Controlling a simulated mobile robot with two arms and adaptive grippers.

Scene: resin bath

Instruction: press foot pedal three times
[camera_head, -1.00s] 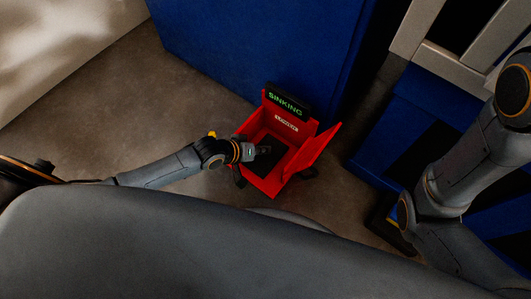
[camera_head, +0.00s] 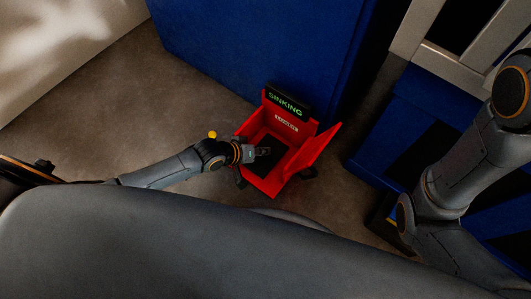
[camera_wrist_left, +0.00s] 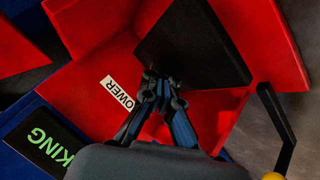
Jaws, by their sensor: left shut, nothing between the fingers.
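The foot pedal is a black plate (camera_head: 267,166) inside an open red housing (camera_head: 266,185) on the floor. In the left wrist view the black plate (camera_wrist_left: 195,42) is tilted, with red walls around it. My left gripper (camera_head: 264,151) reaches into the housing from the left, over the plate. In the left wrist view its fingers (camera_wrist_left: 163,84) are together and empty, near the plate's edge; I cannot tell whether they touch it. A black display (camera_head: 287,102) at the back of the housing reads "SINKING" in green. My right gripper is out of view.
A large blue cabinet (camera_head: 250,45) stands behind the housing. A red flap (camera_head: 316,150) leans out on its right. A yellow knob (camera_head: 212,134) stands at its left. Blue steps (camera_head: 430,110) are at the right. Bare floor (camera_head: 110,120) lies to the left.

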